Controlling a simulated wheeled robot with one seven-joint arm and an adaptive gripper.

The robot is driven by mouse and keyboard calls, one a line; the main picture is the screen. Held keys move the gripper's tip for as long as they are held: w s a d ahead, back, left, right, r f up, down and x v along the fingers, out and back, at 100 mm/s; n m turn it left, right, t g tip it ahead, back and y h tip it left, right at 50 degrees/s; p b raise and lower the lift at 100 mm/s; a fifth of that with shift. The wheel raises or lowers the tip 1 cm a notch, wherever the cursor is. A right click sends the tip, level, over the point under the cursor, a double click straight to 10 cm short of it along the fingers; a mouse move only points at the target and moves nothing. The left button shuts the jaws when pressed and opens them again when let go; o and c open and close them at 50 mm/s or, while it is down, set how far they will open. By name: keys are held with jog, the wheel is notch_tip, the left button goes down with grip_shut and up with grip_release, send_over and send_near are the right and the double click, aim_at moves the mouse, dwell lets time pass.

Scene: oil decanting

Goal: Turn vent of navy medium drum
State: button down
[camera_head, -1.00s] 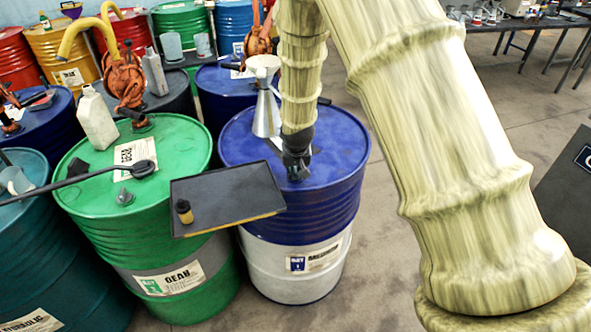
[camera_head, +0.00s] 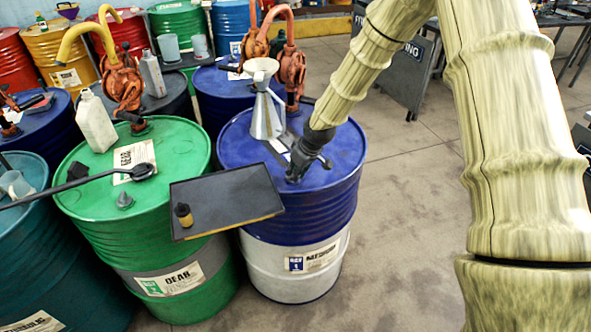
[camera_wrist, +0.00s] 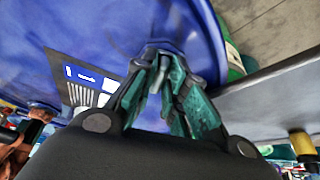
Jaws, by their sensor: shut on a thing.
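The navy medium drum (camera_head: 325,212) stands in the middle of the head view, with a blue top and side and a white lower band. In the wrist view its blue lid (camera_wrist: 110,30) fills the upper part. My gripper (camera_head: 293,178) reaches down to the front of the lid, with my arm leaning in from the upper right. In the wrist view the gripper's greenish fingers (camera_wrist: 165,62) are shut on the vent at the lid's edge. The fingers hide most of the vent, so how far it is turned cannot be told.
A metal funnel (camera_head: 266,112) and an orange pump (camera_head: 291,65) stand at the back of the lid.

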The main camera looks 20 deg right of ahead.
jog(key=n, duration=0.1)
jog(key=n+y, duration=0.1)
jog(key=n, duration=0.1)
jog(key=n+g, duration=0.1)
jog(key=shift+w+d+f+n+y+p, duration=0.15)
jog(key=shift+d+n+y+p, duration=0.15)
jog(key=shift+p, duration=0.05)
jog(key=shift+w+d+n+g+y+b, duration=0.1)
jog(key=shift+n+g+b, duration=0.15)
jog(key=shift+n, duration=0.5)
jog(key=shift+w+a+n+g+y+b, duration=0.15)
jog(key=shift+n+g, duration=0.2)
jog(key=shift+n, duration=0.45)
jog(key=shift+d+n+g+y+b, duration=0.1)
jog(key=shift+d+n+g+b, duration=0.15)
jog(key=shift+n, duration=0.5)
jog(key=shift+a, duration=0.1)
jog(key=c, duration=1.4)
grip_release()
jog(key=shift+c, duration=0.2)
jog(key=v, duration=1.2)
jog(key=shift+w, duration=0.15)
